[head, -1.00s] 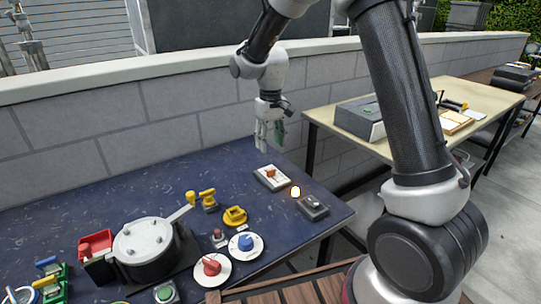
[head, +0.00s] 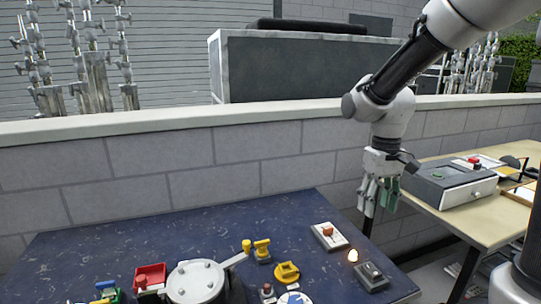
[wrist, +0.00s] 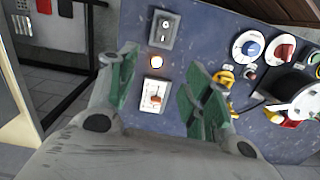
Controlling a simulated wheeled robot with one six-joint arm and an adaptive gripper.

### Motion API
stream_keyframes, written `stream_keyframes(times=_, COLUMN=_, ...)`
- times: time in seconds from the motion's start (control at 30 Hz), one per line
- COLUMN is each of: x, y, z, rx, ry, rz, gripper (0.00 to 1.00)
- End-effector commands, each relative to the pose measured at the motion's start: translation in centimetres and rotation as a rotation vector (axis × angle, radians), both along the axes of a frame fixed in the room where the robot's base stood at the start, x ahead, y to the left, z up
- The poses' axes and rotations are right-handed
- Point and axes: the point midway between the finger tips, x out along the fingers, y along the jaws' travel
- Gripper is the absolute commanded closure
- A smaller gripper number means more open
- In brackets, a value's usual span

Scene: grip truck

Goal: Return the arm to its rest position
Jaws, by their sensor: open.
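My gripper (head: 378,197) hangs fingers down at the far right corner of the dark blue table (head: 130,240), above the tabletop. It also shows in the wrist view (wrist: 160,85), where its green-padded fingers stand wide apart with nothing between them. Below and beyond the fingers in the wrist view are a white switch box with an orange-red rocker (wrist: 153,97), a small glowing bulb (wrist: 156,62) and a grey switch box (wrist: 164,28). My arm reaches in from the upper right in the head view.
A grey block wall (head: 240,155) runs behind the table. A beige table (head: 470,215) with a grey drawer box (head: 445,185) stands right of my gripper. A round grey pot-like device (head: 195,283), a red tray (head: 150,275) and yellow pieces (head: 287,272) occupy the blue table's front.

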Motion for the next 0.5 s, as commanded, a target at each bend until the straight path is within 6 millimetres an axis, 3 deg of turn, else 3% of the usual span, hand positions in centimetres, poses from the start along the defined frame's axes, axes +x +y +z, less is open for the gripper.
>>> stream_keyframes(times=0.1, x=-4.8, y=-2.7, z=2.9, rx=0.015, ry=-0.064, rz=-0.049, gripper=0.5)
stream_keyframes(times=0.3, x=-11.8, y=-6.2, z=5.7, rx=0.037, ry=-0.202, rz=-0.136, gripper=0.5)
stream_keyframes(times=0.5, x=-15.5, y=-8.0, z=7.7, rx=0.051, ry=-0.352, rz=-0.204, gripper=0.5)
